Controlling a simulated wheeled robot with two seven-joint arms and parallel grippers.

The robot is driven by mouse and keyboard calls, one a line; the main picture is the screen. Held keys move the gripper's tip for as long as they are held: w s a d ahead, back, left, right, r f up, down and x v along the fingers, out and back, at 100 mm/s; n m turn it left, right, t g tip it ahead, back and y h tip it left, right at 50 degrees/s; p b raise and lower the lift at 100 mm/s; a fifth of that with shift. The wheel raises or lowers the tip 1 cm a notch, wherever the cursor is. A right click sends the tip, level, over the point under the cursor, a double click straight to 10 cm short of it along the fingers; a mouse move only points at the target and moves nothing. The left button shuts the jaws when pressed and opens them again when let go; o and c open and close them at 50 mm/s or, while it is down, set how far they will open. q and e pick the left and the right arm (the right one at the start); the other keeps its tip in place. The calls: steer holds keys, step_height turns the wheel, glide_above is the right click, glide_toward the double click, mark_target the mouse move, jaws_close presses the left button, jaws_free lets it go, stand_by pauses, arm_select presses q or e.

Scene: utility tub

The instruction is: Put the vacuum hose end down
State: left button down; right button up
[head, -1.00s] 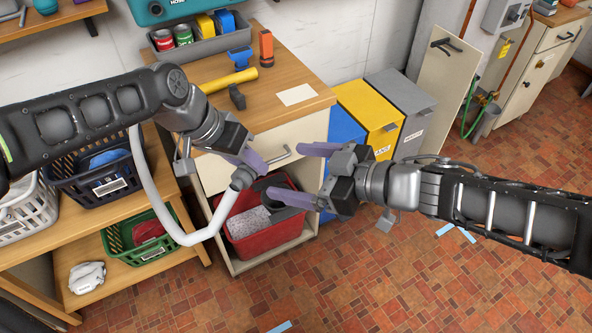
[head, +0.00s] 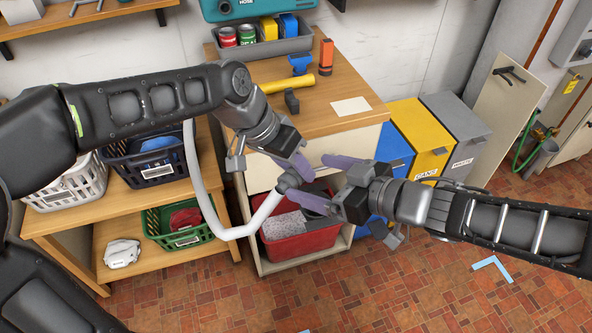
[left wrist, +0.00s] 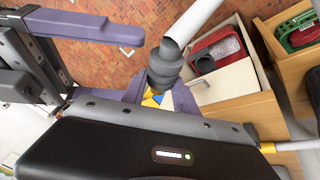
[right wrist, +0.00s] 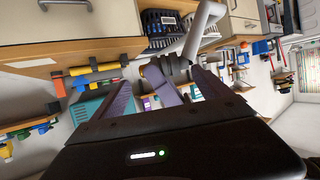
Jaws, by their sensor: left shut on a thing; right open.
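The vacuum hose end is a dark grey ribbed cuff (head: 288,182) on a pale hose (head: 196,175) that hangs in a loop. My left gripper (head: 298,168) is shut on the cuff and holds it in the air before the workbench cabinet. The cuff (left wrist: 165,68) also shows close up in the left wrist view. My right gripper (head: 318,180) is open, its purple fingers pointing at the cuff from the right and very near it. In the right wrist view the cuff (right wrist: 178,68) is by the fingertips; whether they touch is unclear.
A red tub (head: 325,240) with a grey item sits low in the open cabinet. Baskets (head: 152,165) fill the left shelves; bins (head: 418,135) stand right. The tiled floor is mostly clear.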

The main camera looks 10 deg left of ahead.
mark_target(293, 172)
steer(key=x, duration=0.6)
steer(key=shift+w+a+f, duration=0.1)
steer(key=shift+a, duration=0.1)
steer(key=c, duration=1.5)
arm_select(q)
steer(key=c, duration=0.9)
jaws_free()
steer(key=v, duration=1.2)
